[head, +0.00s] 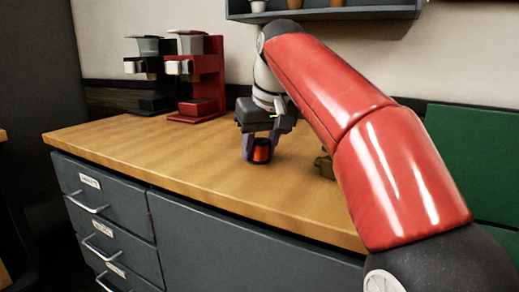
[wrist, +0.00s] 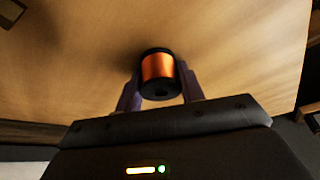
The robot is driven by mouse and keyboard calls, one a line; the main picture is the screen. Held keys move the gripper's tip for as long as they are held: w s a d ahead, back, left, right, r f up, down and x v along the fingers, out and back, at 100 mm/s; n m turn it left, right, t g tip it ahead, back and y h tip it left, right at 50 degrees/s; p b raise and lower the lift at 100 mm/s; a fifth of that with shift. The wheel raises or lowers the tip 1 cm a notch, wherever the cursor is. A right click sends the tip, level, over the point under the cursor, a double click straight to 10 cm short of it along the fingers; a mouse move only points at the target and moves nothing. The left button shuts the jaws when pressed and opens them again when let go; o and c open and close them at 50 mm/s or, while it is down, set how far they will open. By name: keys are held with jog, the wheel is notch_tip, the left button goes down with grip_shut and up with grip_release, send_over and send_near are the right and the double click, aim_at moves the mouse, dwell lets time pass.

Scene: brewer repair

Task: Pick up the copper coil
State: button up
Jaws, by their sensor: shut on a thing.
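The copper coil (head: 261,150) is a small upright spool with shiny orange-copper winding and black ends. It is at the middle of the wooden counter in the head view. My gripper (head: 260,148) comes down from above and is shut on the coil, with one purple finger on each side. The wrist view shows the coil (wrist: 158,67) between the two fingers (wrist: 158,88). I cannot tell whether its lower end touches the counter or is slightly above it.
A black coffee brewer (head: 148,75) and a red one (head: 200,80) stand at the counter's back left. A small brownish object (head: 324,166) sits right of the coil, partly behind my arm. The wooden counter (head: 165,150) is clear at left and front. A shelf (head: 330,14) hangs above.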

aim_at(259, 140)
jog(key=shift+r, duration=0.15)
notch_tip(259, 140, up, 8)
jog(key=p, duration=0.4)
jog(key=shift+r+p, duration=0.1)
jog(key=shift+p, duration=0.2)
jog(key=shift+r, duration=0.75)
